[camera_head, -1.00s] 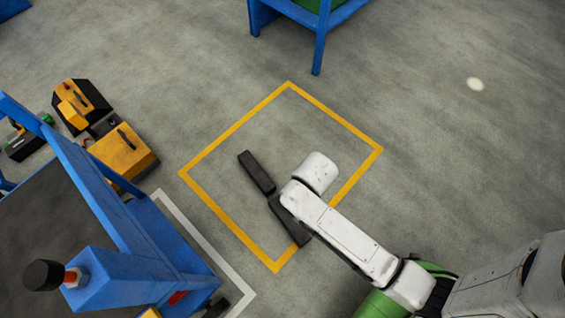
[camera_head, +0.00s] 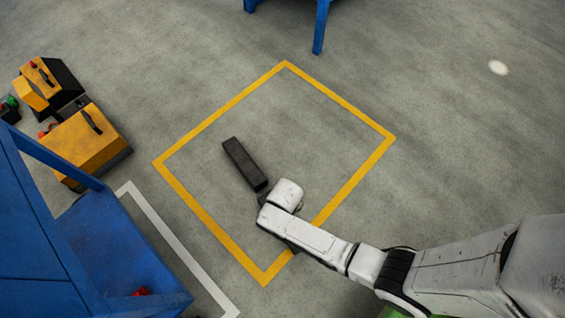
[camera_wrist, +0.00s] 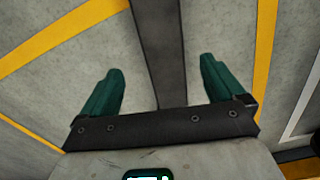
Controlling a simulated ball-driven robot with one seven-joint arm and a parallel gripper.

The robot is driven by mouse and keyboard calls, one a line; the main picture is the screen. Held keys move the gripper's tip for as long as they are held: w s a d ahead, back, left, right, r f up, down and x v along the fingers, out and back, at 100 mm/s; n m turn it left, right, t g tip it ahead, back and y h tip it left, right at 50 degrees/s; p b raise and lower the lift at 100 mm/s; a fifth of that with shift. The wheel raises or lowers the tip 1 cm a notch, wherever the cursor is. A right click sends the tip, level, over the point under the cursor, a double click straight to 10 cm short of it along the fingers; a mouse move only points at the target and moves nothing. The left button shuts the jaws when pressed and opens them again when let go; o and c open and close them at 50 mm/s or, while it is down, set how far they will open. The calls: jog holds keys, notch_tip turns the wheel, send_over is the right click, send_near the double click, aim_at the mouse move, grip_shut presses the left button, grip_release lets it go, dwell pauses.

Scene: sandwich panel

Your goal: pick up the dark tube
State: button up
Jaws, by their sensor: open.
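The dark tube (camera_head: 243,162) is a long, square-edged dark bar lying on the grey floor inside the yellow outline. Its lower right part is hidden by my white arm in the head view. In the wrist view, the dark bar (camera_wrist: 157,45) runs from the top edge down between my two green fingers and passes behind the gripper's dark crossbar. My gripper (camera_wrist: 161,66) is open, with a finger on each side of the bar and floor showing between each finger and it. In the head view my gripper is hidden under my arm.
The yellow floor outline (camera_head: 205,217) surrounds the tube. A blue structure (camera_head: 110,255) stands at lower left, with a white floor line (camera_head: 180,250) beside it. Yellow-black cases (camera_head: 92,140) lie at the left. A blue leg (camera_head: 321,28) stands at the top. The floor at upper right is clear.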

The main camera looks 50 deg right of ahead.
notch_tip(320, 180, down, 3)
jog(key=shift+f+b, duration=0.2)
jog(key=shift+b, duration=0.55)
jog(key=f+b, duration=0.4)
jog(key=f, duration=0.1)
jog(key=shift+w+a+f, duration=0.1)
jog(key=shift+w+a, duration=0.05)
jog(key=shift+w, duration=0.25)
jog(key=shift+c, duration=0.3)
grip_shut()
